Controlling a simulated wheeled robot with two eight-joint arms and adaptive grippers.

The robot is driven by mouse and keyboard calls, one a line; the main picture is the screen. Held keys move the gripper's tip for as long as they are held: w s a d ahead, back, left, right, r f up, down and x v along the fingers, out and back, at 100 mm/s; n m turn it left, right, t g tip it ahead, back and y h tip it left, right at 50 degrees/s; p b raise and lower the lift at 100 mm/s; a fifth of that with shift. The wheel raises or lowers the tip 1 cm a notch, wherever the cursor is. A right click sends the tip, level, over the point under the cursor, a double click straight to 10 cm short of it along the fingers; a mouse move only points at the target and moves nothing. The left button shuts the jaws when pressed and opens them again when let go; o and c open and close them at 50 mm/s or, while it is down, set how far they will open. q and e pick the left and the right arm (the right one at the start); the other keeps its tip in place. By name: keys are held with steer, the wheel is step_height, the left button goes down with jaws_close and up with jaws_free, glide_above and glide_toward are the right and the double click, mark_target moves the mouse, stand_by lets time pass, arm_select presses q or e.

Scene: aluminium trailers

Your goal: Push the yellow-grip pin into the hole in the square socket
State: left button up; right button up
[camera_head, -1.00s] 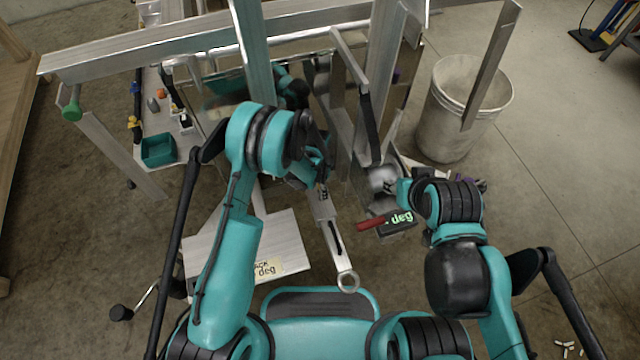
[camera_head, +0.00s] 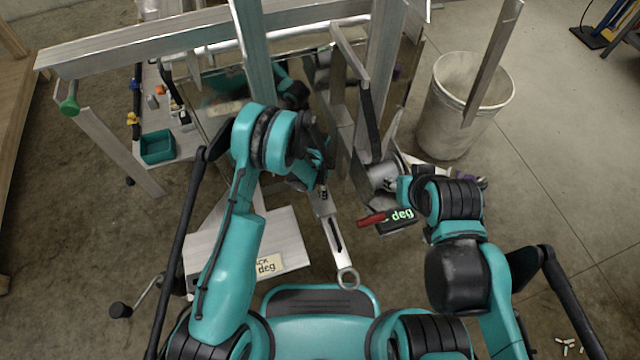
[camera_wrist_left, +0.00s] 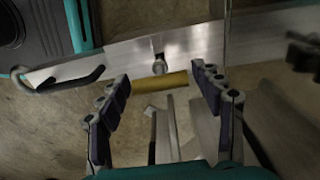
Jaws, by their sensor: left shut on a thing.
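The yellow-grip pin shows in the left wrist view as a yellow bar (camera_wrist_left: 168,82) lying across between my left fingertips. A round metal end (camera_wrist_left: 160,66) shows just above it, at a slot in a flat metal beam. I cannot tell the square socket from the beam, or whether the pin is in its hole. My left gripper (camera_wrist_left: 160,78) is shut on the yellow grip. In the head view my left gripper (camera_head: 322,185) is at the top of the metal bar, with the pin hidden. My right gripper (camera_head: 393,186) is beside a silver cylinder (camera_head: 380,174); its fingers are unclear.
A metal bar with a ring end (camera_head: 347,278) points towards me. Aluminium trailer beams (camera_head: 150,50) surround the work. A bucket (camera_head: 455,125) stands right and a teal bin (camera_head: 158,147) left.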

arm_select(q)
steer(key=shift+f, duration=1.3)
steer(key=o, duration=1.3)
steer(key=shift+o, duration=0.2)
steer(key=shift+r, duration=0.1)
steer(key=r, duration=1.1)
steer(key=shift+a+r, duration=0.25)
steer(key=shift+r, duration=0.15)
